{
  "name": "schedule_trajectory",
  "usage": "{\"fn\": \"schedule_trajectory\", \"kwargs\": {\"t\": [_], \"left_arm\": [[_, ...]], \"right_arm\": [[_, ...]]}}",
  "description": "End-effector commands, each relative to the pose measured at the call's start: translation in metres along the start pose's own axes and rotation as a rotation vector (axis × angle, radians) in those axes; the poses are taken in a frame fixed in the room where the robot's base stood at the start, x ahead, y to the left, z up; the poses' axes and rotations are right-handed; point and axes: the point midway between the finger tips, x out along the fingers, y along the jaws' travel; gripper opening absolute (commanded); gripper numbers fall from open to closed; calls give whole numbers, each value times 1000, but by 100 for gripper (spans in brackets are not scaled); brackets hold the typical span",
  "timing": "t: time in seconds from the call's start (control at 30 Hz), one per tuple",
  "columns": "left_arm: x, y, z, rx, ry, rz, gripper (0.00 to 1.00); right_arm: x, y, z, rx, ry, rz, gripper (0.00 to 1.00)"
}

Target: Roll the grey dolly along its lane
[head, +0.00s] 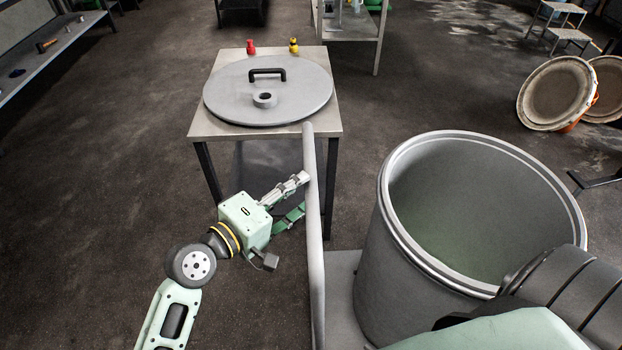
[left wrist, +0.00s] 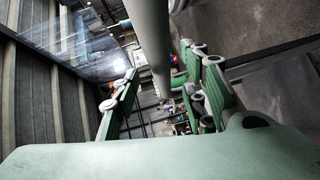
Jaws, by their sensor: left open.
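The grey dolly shows its flat deck (head: 341,285) under a large open grey drum (head: 370,265) in the head view. Its tall grey handle bar (head: 313,215) rises along the deck's left side. My left gripper (head: 303,193) is open at the bar, its fingers reaching toward it from the left. In the left wrist view the bar (left wrist: 150,35) comes down from the top and appears between the two green fingers (left wrist: 160,100). Contact cannot be told. My right arm covers part of the drum's rim at lower right; its gripper is out of view.
A metal table (head: 199,125) with a round grey lid (head: 225,90) stands just beyond the bar. A bench (head: 45,65) is at far left. Round lids (head: 555,95) and a step stool (head: 568,34) are at right. Dark floor is clear at left.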

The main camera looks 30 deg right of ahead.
Motion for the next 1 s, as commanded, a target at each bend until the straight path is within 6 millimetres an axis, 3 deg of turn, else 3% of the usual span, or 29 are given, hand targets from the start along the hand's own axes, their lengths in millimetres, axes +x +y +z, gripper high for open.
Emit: {"fn": "schedule_trajectory", "kwargs": {"t": [0.1,0.3,0.67,1.0], "left_arm": [[22,2,-1,-1,0,2,40],[45,1,-1,1,2,1,40],[52,0,-1,2,3,-1,40],[52,-1,-1,2,3,-1,12]], "right_arm": [[-3,2,-9,0,13,2,0],[-4,4,-27,0,41,5,0],[-4,3,-21,0,31,4,0],[-4,2,-15,0,22,3,0]]}}
